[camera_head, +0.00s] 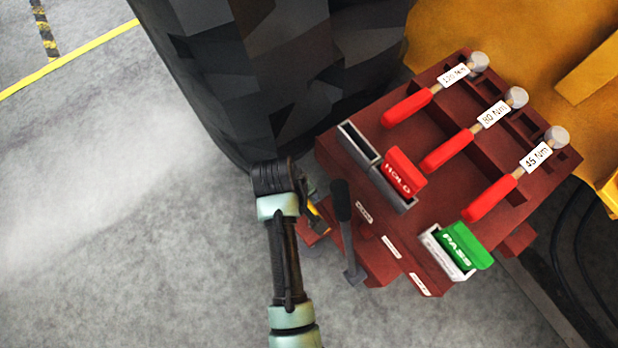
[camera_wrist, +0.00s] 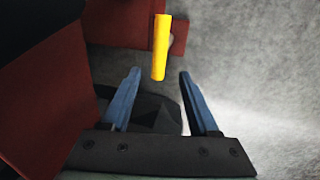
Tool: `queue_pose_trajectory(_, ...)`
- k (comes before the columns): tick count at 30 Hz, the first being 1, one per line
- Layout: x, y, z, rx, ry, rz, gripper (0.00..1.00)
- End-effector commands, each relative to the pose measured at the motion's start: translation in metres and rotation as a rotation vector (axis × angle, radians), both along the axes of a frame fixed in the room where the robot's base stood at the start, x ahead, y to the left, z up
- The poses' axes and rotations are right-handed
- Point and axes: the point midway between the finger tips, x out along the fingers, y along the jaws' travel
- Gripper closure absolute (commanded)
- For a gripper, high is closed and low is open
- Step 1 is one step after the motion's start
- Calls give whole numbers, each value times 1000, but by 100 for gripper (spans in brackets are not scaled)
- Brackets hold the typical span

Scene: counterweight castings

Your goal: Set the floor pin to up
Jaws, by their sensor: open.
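A yellow bar-shaped handle, which looks like the floor pin (camera_wrist: 161,42), stands out beside a dark red block in the wrist view. My gripper (camera_wrist: 159,72) is open, with its two blue fingers on either side of the handle's near end in the picture. I cannot tell whether that end is between the fingers or beyond them. Nothing is held. In the head view a small yellow piece (camera_head: 317,209) shows just right of my wrist, by the low red foot of the stand. My wrist hides most of it and the fingers there.
A dark red stand (camera_head: 385,235) holds three red-handled tools, a red HOLD tag (camera_head: 403,172) and a green PASS tag (camera_head: 463,246). A black-gripped lever (camera_head: 342,200) rises close right of my wrist. A large dark faceted casting (camera_head: 270,75) stands behind. Floor at left is clear.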

Motion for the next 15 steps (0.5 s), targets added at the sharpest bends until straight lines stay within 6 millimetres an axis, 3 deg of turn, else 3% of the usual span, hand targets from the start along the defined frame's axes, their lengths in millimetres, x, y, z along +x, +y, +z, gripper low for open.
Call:
queue_pose_trajectory(1, 1, -2, -15, 0, 3, -2, 39)
queue_pose_trajectory(6, 6, -8, -48, 0, 0, -2, 39)
queue_pose_trajectory(15, 10, -13, -78, 1, -1, -2, 39)
